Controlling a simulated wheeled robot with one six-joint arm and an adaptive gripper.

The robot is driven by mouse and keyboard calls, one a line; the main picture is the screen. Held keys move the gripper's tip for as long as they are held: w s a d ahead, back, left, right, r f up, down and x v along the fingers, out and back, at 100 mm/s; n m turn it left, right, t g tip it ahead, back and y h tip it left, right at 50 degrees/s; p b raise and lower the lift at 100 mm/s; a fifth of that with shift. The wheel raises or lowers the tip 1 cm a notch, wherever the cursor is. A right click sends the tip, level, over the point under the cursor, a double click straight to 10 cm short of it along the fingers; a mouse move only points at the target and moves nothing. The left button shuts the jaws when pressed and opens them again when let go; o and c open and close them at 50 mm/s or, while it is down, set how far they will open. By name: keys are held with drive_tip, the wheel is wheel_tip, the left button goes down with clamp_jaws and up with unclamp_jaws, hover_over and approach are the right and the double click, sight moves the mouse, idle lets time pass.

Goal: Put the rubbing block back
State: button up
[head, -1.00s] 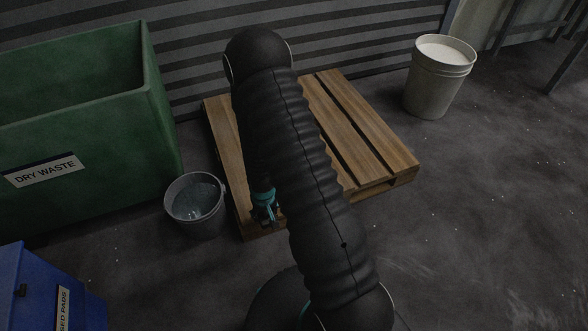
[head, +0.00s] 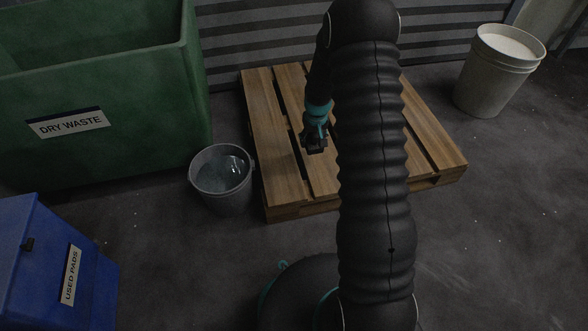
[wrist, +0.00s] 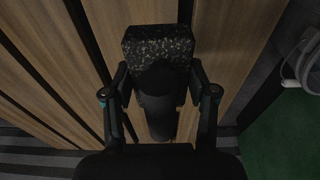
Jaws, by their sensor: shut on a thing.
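The rubbing block (wrist: 158,45) is a dark, speckled block with a rounded edge in the wrist view. My gripper (wrist: 158,72) is shut on it, one finger on each side. In the head view my gripper (head: 316,145) hangs above the left part of the wooden pallet (head: 272,140), pointing down. The block there is small and dark, hard to tell from the fingers. The pallet's slats also show behind the block in the wrist view (wrist: 240,40). I cannot tell how high the block is above them.
A grey bucket (head: 207,183) of liquid stands left of the pallet. A green bin labelled DRY WASTE (head: 120,155) is at the left, a blue USED PADS box (head: 40,270) at front left. A white-filled pail (head: 485,85) stands at back right. My arm hides the pallet's middle.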

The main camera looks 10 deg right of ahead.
hover_over(294, 171)
wheel_tip(294, 171, down, 5)
drive_tip(key=shift+s+r+b, duration=0.1)
drive_tip(key=shift+r+b, duration=0.1)
drive_tip(key=shift+b, duration=0.15)
drive_tip(key=shift+f+b, duration=0.35)
drive_tip(key=shift+f, duration=1.65)
drive_tip(key=shift+f, duration=0.2)
drive_tip(key=o, duration=1.1)
drive_tip(key=shift+r, duration=0.15)
